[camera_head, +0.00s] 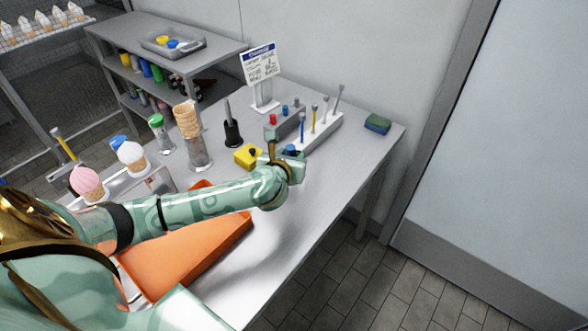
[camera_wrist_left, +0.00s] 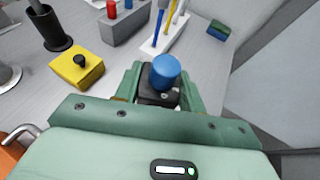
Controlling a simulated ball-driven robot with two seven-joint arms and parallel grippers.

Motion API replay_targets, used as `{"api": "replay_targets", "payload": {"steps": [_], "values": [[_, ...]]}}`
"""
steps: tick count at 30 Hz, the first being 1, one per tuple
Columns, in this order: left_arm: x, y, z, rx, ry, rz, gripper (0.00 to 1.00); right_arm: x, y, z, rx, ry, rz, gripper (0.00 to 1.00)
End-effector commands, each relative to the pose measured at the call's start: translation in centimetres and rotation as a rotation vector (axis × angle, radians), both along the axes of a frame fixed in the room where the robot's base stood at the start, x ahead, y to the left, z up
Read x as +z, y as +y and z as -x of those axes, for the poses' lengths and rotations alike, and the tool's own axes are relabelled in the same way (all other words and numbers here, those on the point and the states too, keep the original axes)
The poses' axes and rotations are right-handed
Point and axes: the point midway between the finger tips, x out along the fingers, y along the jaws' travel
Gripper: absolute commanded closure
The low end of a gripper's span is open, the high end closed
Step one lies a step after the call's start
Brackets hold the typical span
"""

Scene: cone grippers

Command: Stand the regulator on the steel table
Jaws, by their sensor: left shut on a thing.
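My left gripper (camera_head: 287,163) reaches over the right part of the steel table (camera_head: 335,180). It is shut on the regulator, a dark block with a round blue knob (camera_head: 290,150). In the left wrist view the regulator (camera_wrist_left: 164,76) sits between the two green fingers, knob toward the camera. Its lower end is hidden by the fingers and hand, so I cannot tell whether it touches the table. My right gripper is not in view.
A yellow box with a black knob (camera_head: 248,156) stands just left of the gripper. Behind are a rack of upright tools (camera_head: 318,134) and a sign (camera_head: 262,75). A green-blue sponge (camera_head: 378,124) lies at the far right corner. An orange tray (camera_head: 190,255) lies in front. Table right of the gripper is clear.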

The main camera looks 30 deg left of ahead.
Motion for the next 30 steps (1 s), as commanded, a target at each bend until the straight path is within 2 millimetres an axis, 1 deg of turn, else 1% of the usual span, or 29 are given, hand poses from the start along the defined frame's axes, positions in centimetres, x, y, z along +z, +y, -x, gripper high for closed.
{"api": "replay_targets", "payload": {"steps": [4,6,9,18,19,21,28,30], "values": [[-1.3,-1.0,-0.3,-0.002,0.000,0.001,0.89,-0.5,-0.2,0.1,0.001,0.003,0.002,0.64],[-2.8,-0.8,-0.3,-0.002,0.002,-0.003,0.89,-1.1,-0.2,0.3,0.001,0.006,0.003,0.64],[-4.1,-0.8,-0.3,-0.002,0.000,-0.001,0.89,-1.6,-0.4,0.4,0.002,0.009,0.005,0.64],[-4.2,-0.8,-0.2,-0.001,0.000,0.000,0.89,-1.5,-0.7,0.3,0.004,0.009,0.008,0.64],[-4.2,-0.8,-0.2,-0.001,0.001,0.000,0.55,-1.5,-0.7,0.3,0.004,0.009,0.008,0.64],[-4.1,-0.8,-0.2,-0.001,0.001,0.000,0.38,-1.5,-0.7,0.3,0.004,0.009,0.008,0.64],[-4.1,-0.8,-0.2,-0.001,0.000,-0.001,0.38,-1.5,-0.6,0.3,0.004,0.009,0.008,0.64],[-3.8,-0.8,-0.2,-0.001,-0.001,-0.001,0.38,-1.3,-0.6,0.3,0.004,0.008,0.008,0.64]]}}
